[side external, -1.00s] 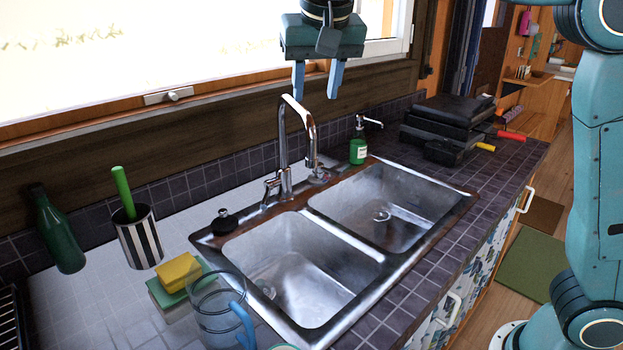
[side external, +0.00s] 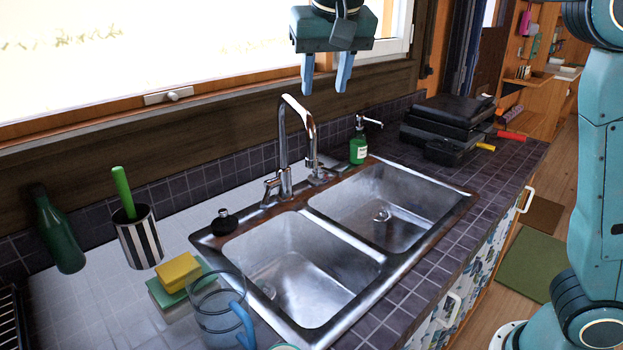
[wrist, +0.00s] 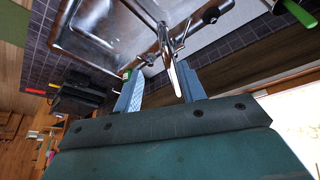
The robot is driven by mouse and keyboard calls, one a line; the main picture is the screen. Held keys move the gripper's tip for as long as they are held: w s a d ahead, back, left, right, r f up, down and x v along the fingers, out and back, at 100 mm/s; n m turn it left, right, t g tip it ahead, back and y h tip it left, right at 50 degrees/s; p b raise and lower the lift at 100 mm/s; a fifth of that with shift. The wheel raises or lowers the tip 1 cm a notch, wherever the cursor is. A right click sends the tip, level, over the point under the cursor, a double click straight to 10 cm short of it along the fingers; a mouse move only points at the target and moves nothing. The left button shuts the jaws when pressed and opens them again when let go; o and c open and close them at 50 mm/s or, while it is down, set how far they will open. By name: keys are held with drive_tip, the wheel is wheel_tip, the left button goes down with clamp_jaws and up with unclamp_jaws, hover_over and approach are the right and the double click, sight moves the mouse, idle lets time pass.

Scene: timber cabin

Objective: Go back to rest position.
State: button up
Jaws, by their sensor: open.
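My gripper (side external: 325,88) is open and empty, with its two blue fingers pointing down. In the side external view it hangs high in front of the window, above and a little right of the chrome faucet (side external: 283,140). In the wrist view the gripper (wrist: 155,90) shows both fingers apart with nothing held between them. The faucet (wrist: 168,45) shows beyond the fingers there.
The double sink (side external: 375,262) is set in a tiled counter. A green soap bottle (side external: 358,150) stands behind it, black cases (side external: 450,125) to the right. A striped cup (side external: 138,240), green bottle (side external: 58,235), yellow sponge (side external: 178,271) and glass mug (side external: 215,315) are on the left.

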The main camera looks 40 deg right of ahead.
drive_tip(key=s+d+f+n+t, duration=0.1)
drive_tip(key=s+d+f+n, duration=0.15)
drive_tip(key=s+d, duration=0.75)
drive_tip(key=s+a+f+n+y, duration=0.2)
drive_tip(key=s+f+n, duration=0.1)
drive_tip(key=s+f, duration=0.9)
drive_tip(key=s, duration=0.2)
drive_tip(key=shift+s+a+f+t, duration=0.2)
drive_tip(key=shift+s+a+t, duration=0.05)
drive_tip(key=shift+s+t, duration=0.1)
